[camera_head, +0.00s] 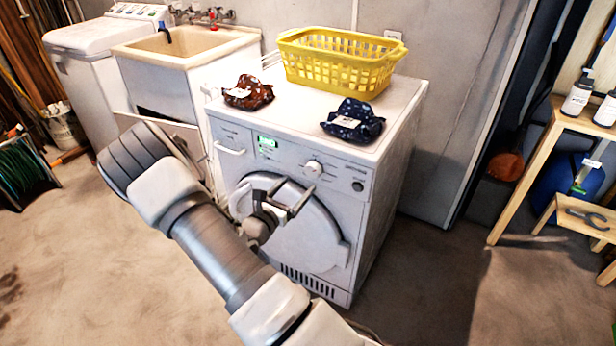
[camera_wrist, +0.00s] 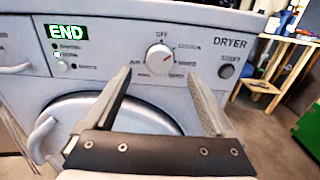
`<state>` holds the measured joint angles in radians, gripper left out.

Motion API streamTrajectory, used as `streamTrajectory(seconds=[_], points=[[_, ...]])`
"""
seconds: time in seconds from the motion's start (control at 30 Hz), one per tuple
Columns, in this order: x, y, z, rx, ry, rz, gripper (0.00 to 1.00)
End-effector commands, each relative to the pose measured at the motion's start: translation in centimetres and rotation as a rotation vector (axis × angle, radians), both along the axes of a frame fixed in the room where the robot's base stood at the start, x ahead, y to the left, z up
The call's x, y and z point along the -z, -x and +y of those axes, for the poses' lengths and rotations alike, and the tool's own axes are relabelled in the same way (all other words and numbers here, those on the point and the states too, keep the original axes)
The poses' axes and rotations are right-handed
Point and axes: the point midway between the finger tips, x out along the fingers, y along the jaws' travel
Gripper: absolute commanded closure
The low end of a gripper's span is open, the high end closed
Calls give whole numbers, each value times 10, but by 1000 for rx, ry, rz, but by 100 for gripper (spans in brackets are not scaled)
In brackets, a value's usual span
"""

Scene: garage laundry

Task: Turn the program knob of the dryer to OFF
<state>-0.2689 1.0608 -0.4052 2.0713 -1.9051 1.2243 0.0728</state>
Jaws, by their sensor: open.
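The white dryer (camera_head: 345,215) stands in the middle of the head view. Its round program knob (camera_head: 313,168) is on the upper front panel and shows whole in the wrist view (camera_wrist: 159,58). The OFF label is above the knob. The green display (camera_wrist: 67,32) reads END. My gripper (camera_head: 294,190) is open and empty in front of the dryer door, just below the knob. In the wrist view its fingertips (camera_wrist: 158,74) are spread left and right of the knob, apparently short of it.
A sink (camera_head: 188,45) stands at left. A wooden shelf (camera_head: 540,160) with bottles is at right. Floor in front is clear.

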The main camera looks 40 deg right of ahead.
Motion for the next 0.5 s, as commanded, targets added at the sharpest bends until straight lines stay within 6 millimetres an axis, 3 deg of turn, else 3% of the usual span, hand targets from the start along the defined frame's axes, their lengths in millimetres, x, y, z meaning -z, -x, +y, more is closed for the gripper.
streamTrajectory(seconds=[0.2,0.5], points=[[1,-16,-40,2,1,0,11],[0,-25,-63,1,0,1,11]])
